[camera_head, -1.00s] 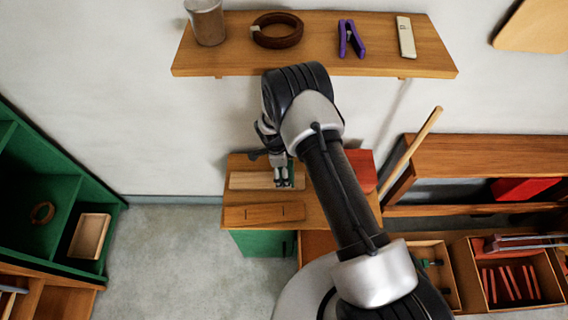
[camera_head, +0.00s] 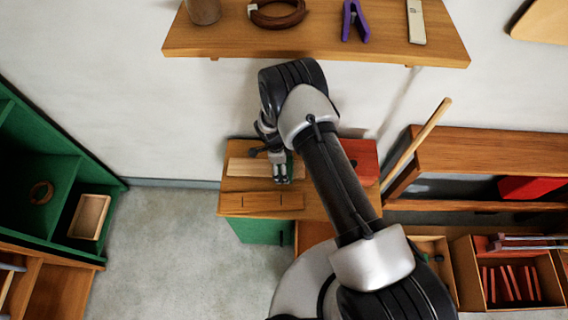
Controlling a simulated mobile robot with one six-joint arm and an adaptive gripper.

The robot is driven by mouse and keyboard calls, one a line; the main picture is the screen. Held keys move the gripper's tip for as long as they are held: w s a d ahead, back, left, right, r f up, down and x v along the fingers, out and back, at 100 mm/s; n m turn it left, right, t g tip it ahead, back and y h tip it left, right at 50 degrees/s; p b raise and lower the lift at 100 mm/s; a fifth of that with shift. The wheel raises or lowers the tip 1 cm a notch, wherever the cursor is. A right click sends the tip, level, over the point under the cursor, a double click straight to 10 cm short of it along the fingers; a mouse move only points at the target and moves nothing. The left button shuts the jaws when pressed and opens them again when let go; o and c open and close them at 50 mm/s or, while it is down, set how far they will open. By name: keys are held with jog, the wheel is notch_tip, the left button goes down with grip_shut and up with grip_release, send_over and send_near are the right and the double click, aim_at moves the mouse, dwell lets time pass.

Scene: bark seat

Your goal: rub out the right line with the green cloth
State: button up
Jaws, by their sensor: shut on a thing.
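A brown board (camera_head: 261,206) lies along the front of the small wooden bench and bears two short dark lines. The left line (camera_head: 243,201) and the right line (camera_head: 280,199) both show. My gripper (camera_head: 281,179) points down at the front edge of the pale board (camera_head: 247,167), just behind the right line in the picture. It is shut on the green cloth (camera_head: 290,165), of which only a little green shows beside the fingers. The rest of the cloth is hidden by my gripper, and I cannot tell whether it touches the wood.
A red block (camera_head: 361,158) is at the bench's right, behind my arm. A wooden stick (camera_head: 416,143) leans near the right-hand shelf (camera_head: 480,150). A wall shelf (camera_head: 310,41) with several items hangs above. Open floor (camera_head: 165,240) lies to the left.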

jog(key=shift+f+b, duration=0.65)
jog(key=shift+b, duration=0.15)
jog(key=shift+w, duration=0.15)
jog(key=w+b, duration=0.2)
jog(key=b, duration=0.1)
jog(key=shift+w, duration=0.35)
jog(key=shift+s+r, duration=0.15)
jog(key=shift+s, duration=1.3)
jog(key=shift+w+f+b, duration=0.3)
jog(key=shift+w+b, duration=0.2)
jog(key=shift+w, duration=0.05)
jog(key=shift+w+b, duration=0.9)
jog(key=shift+b, duration=0.05)
jog(key=shift+c, duration=0.3)
jog(key=shift+s+r+p, duration=0.1)
jog(key=shift+s+p, duration=0.3)
jog(key=shift+s, duration=1.15)
